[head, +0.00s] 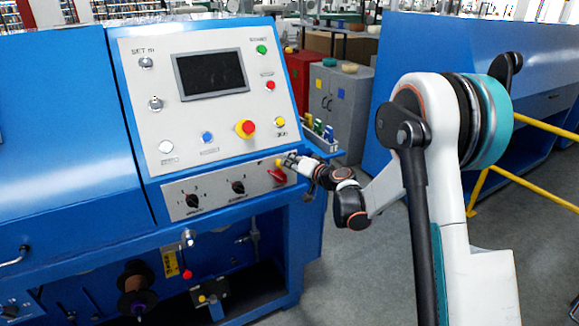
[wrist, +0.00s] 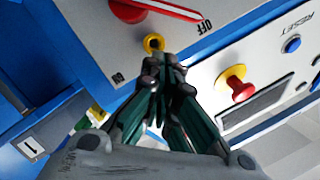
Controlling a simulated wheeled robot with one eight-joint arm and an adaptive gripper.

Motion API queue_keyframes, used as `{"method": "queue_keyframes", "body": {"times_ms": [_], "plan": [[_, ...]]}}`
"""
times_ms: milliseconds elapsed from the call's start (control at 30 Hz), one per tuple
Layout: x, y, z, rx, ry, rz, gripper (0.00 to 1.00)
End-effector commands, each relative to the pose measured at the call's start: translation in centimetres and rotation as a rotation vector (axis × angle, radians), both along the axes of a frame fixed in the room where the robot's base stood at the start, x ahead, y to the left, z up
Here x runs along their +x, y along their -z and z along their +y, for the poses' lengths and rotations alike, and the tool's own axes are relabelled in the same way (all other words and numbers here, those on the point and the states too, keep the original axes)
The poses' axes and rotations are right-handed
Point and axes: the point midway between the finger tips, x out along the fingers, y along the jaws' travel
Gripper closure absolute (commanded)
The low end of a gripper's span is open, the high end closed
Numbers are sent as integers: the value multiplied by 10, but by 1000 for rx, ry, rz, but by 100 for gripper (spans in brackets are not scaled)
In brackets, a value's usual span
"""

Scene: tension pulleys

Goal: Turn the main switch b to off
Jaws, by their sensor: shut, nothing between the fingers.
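A red switch handle (head: 277,175) sits at the lower right of the machine's lower control panel. I take it for the main switch, but no letter b is readable. In the wrist view the red handle (wrist: 165,8) is cut off by the top edge, and its tapered end lies close to the word OFF. A small yellow ring (wrist: 153,43) is on the panel between the handle and my fingertips. My gripper (head: 287,160) is shut and empty, at the panel's right end. In the wrist view its fingertips (wrist: 162,62) appear just beside the yellow ring; contact is unclear.
Two black knobs (head: 215,194) sit left of the handle. Above are a red-and-yellow emergency button (head: 245,128), several small buttons and a dark screen (head: 211,73). The emergency button also shows in the wrist view (wrist: 240,88). Grey cabinets (head: 340,105) stand behind my gripper.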

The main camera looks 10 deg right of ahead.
Motion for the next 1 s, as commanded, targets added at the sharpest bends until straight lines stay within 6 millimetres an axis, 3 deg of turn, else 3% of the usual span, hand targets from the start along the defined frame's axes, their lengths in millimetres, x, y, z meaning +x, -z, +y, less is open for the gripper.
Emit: {"method": "queue_keyframes", "body": {"times_ms": [300,567,767,1000], "plan": [[-59,-15,-34,0,4,0,100],[-83,-19,-46,2,3,-1,100],[-97,-32,-39,-31,-12,25,100],[-142,-67,-15,-149,-54,120,100]]}}
